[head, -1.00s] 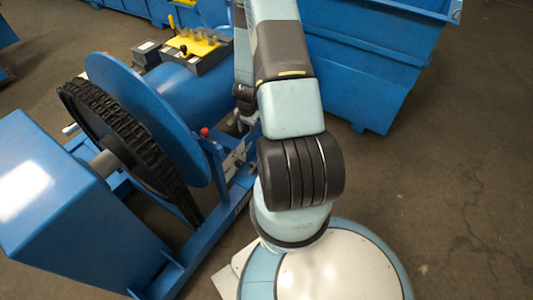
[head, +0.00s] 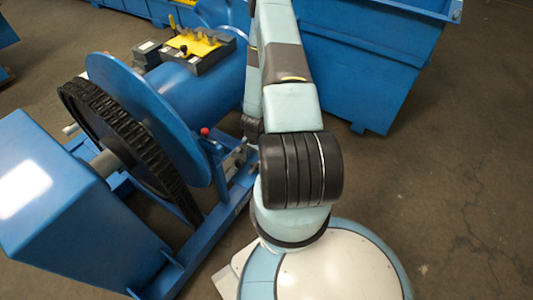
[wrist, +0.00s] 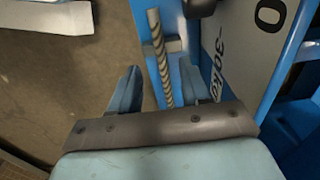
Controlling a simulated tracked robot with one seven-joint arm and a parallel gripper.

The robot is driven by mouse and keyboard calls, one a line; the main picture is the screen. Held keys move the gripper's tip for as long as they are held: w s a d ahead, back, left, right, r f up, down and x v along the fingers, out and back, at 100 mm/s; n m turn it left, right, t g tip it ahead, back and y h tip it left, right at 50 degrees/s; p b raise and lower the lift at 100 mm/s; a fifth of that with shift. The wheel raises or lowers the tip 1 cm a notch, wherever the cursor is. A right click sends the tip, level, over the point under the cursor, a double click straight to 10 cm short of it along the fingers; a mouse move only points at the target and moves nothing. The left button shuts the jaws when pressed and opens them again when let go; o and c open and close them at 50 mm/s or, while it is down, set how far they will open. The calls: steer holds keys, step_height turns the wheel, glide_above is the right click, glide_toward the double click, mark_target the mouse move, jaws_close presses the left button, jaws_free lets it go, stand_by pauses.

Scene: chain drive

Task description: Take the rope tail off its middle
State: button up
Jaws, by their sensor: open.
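The rope tail (wrist: 159,48) is a thin, twisted grey-brown strand in the wrist view. It runs nearly straight from the upper middle down between the two blue fingers of my gripper (wrist: 159,70). My gripper is open, with one finger to each side of the rope and gaps visible beside it. The rope's lower end is hidden behind the gripper's dark front bar. A dark block lies behind the rope's upper part. In the head view my arm hides my gripper, and I cannot make out the rope tail there.
A blue drum machine (head: 205,85) with a round flange and a black chain (head: 125,135) stands at left. A red-knobbed lever (head: 204,131) is near my arm. A blue bin (head: 375,60) stands behind. A grey plate with markings (wrist: 240,45) is right of the rope. Floor at right is clear.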

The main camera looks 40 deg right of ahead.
mark_target(256, 164)
steer(key=shift+f, duration=3.3)
steer(key=shift+c, duration=0.2)
jaws_close()
